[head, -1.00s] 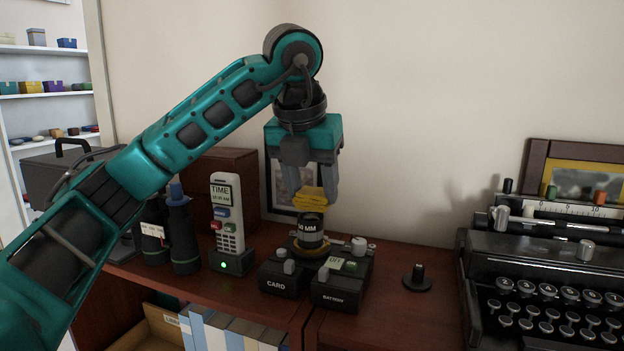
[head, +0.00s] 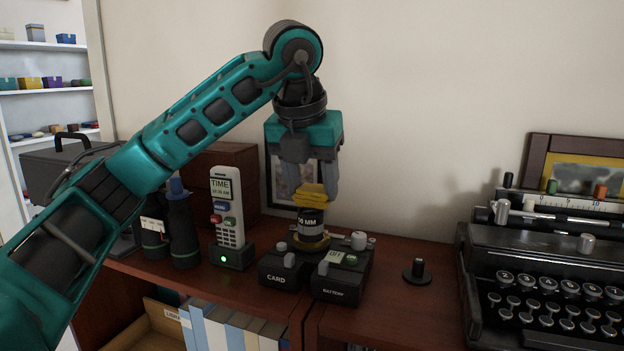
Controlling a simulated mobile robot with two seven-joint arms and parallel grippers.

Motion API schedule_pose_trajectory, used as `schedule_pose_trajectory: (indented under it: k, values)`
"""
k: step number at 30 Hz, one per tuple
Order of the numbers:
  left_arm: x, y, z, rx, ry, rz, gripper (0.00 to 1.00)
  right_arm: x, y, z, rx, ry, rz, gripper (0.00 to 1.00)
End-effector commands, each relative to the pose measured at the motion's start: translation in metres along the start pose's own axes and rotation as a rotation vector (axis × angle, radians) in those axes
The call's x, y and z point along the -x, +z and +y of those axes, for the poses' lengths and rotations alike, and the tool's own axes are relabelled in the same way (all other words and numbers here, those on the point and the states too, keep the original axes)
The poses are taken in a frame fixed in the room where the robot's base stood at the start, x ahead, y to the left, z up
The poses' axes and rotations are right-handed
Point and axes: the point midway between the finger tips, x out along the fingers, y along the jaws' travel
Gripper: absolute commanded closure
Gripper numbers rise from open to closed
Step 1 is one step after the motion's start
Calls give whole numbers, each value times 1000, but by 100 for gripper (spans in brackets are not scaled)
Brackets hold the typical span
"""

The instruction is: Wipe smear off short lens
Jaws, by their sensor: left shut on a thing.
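The short lens (head: 311,227) is a black barrel with white "MM" lettering. It stands upright on a dark camera body (head: 318,262) with parts marked CARD and BATTERY. My left gripper (head: 314,194) points down above the lens and is shut on a folded yellow cloth (head: 312,197). The cloth is at the lens's top and seems to touch it. The lens's top face and any smear are hidden by the cloth. My right gripper is not in view.
A small black knob-like piece (head: 418,270) and a typewriter (head: 545,280) are to the right. Books fill the shelf below.

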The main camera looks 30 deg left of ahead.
Motion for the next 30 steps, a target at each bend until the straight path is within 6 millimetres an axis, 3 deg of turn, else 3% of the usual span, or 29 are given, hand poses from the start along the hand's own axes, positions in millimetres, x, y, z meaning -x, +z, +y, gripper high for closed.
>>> schedule_pose_trajectory:
  k: [17,30]
  values:
    - [-6,-3,0,0,0,-1,83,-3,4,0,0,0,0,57]
    - [2,-28,0,-1,0,0,83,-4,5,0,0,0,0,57]
